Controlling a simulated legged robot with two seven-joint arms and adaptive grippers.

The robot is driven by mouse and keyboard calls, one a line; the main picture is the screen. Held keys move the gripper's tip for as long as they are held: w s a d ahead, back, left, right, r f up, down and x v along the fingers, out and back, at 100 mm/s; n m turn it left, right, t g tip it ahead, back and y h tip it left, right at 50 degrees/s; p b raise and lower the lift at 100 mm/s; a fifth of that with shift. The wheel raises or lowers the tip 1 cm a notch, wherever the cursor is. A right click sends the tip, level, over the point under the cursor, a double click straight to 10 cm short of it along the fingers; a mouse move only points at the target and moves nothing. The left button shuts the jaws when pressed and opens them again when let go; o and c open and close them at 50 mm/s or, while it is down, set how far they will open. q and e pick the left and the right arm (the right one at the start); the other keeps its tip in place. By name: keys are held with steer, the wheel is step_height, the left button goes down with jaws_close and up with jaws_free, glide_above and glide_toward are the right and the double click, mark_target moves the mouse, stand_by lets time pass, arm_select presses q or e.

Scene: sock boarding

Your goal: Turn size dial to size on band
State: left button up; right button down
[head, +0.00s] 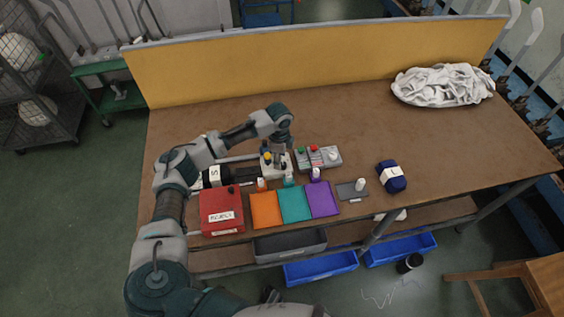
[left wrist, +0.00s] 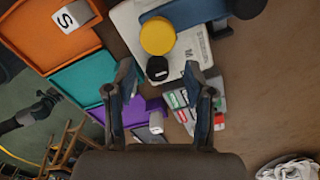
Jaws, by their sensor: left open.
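The machine with a white base (head: 281,170) stands mid-table and carries a yellow knob (head: 267,156). In the left wrist view its base (left wrist: 196,50) bears the yellow knob (left wrist: 158,36), a small black dial (left wrist: 157,68) and a printed M beside the dial. My left gripper (head: 280,161) is over the machine, pointing down. In the left wrist view its open fingers (left wrist: 159,75) lie either side of the black dial; contact cannot be told. A dark rolled sock with a white band (head: 213,175) lies left of the machine; its letter is too small to read surely. My right gripper is not visible.
A grey control box (head: 331,157) with green and red buttons stands right of the machine. Orange (head: 265,213), teal (head: 295,206) and purple (head: 322,201) trays line the front, beside a red box (head: 220,204). A navy roll (head: 391,180) and white cloth (head: 442,85) lie right.

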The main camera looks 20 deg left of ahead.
mark_target(286, 165)
arm_select(q)
steer(key=shift+a+f, duration=0.1)
steer(key=shift+f, duration=1)
steer(key=shift+d+f, duration=0.1)
steer(key=shift+d, duration=1.2)
steer(key=shift+d+r, duration=0.2)
steer(key=shift+r, duration=0.05)
steer(key=c, duration=0.3)
steer(key=shift+a, duration=0.2)
steer(key=c, duration=0.4)
steer(key=shift+a+f, duration=0.15)
steer(key=shift+a, duration=0.25)
jaws_close()
steer(key=shift+a, duration=0.35)
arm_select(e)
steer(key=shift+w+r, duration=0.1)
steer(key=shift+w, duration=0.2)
